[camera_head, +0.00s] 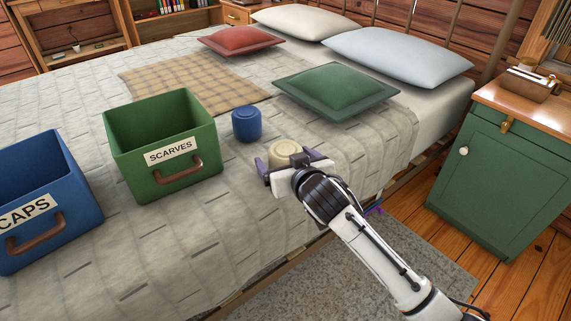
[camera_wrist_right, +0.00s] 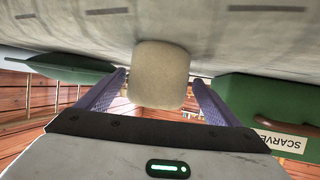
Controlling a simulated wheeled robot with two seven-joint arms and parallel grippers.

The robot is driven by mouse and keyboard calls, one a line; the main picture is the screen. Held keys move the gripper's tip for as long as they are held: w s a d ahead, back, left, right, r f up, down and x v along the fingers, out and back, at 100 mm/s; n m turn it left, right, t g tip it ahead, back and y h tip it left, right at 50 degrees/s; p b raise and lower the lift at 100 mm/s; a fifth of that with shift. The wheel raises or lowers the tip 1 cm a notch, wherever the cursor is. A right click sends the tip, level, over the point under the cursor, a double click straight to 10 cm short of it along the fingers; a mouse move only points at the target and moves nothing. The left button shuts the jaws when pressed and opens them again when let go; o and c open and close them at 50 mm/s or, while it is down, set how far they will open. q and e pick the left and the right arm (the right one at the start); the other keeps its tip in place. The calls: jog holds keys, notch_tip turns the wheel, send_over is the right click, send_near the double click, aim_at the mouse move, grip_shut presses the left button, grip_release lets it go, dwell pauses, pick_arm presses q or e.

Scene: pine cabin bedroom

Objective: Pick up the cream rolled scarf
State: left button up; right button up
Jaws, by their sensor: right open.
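The cream rolled scarf (camera_head: 283,151) stands on the bed, partly hidden behind my right gripper (camera_head: 287,165). In the right wrist view the scarf (camera_wrist_right: 159,75) is between and just ahead of the two purple fingers of the right gripper (camera_wrist_right: 160,90). The fingers are apart, with a gap to the scarf on each side, and they do not appear to touch it. My left gripper is not in view.
A blue roll (camera_head: 247,124) stands near the scarf, left of it. A green SCARVES bin (camera_head: 128,160) and a blue CAPS bin (camera_head: 58,232) stand on the bed. A green cushion (camera_head: 335,90) lies behind. A green cabinet (camera_head: 495,175) stands right of the bed.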

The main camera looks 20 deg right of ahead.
jog(key=x, duration=0.2)
jog(key=b+x, duration=0.1)
jog(key=x, duration=0.1)
jog(key=shift+w+d+r, duration=0.15)
jog(key=shift+r, duration=0.1)
jog(key=c, duration=1.2)
